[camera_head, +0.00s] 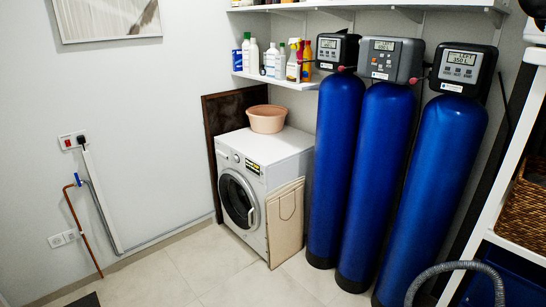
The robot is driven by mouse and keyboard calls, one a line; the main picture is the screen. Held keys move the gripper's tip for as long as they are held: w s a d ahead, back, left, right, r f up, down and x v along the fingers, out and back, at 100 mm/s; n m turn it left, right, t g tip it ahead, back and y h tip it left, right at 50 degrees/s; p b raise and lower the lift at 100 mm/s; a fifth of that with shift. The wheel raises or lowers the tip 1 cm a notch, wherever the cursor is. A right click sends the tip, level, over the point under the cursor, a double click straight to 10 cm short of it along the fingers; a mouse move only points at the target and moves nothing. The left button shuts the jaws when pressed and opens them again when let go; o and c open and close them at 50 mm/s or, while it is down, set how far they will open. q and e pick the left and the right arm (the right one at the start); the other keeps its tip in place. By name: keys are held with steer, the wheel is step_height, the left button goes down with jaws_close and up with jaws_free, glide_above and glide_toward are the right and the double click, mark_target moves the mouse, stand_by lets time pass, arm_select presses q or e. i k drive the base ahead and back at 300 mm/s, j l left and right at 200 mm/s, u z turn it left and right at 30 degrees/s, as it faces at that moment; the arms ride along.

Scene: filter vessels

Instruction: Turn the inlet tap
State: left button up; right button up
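Three tall blue filter vessels (440,160) stand upright on the right, each with a dark control head. The front head (464,68) has a lit display. A small tap with a blue handle (77,179) sits on a copper pipe (78,222) at the left wall. Small red fittings (414,80) show between the vessel heads. No label marks any of these as the inlet tap. Neither of my grippers is in view.
A white washing machine (262,185) stands left of the vessels, with a pink basin on top and a board leaning on its front. A grey hose (455,266) and white shelf unit (505,170) crowd the right. The tiled floor (200,275) is clear at centre left.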

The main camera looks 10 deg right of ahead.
mark_target(76, 174)
steer(key=i+j+z, duration=0.4)
steer(key=i+j, duration=0.6)
steer(key=u, duration=0.45)
steer(key=i+j+u, duration=0.3)
steer(key=i+u, duration=0.2)
steer(key=i+j+u, duration=0.15)
steer(key=i+u, duration=0.45)
steer(key=i, duration=1)
steer(key=i+l+u, duration=0.1)
steer(key=u, duration=0.35)
steer(key=l+u, duration=0.55)
steer(key=u, duration=0.3)
steer(key=l+u, duration=0.4)
steer(key=l, duration=1.35)
steer(key=i, duration=0.35)
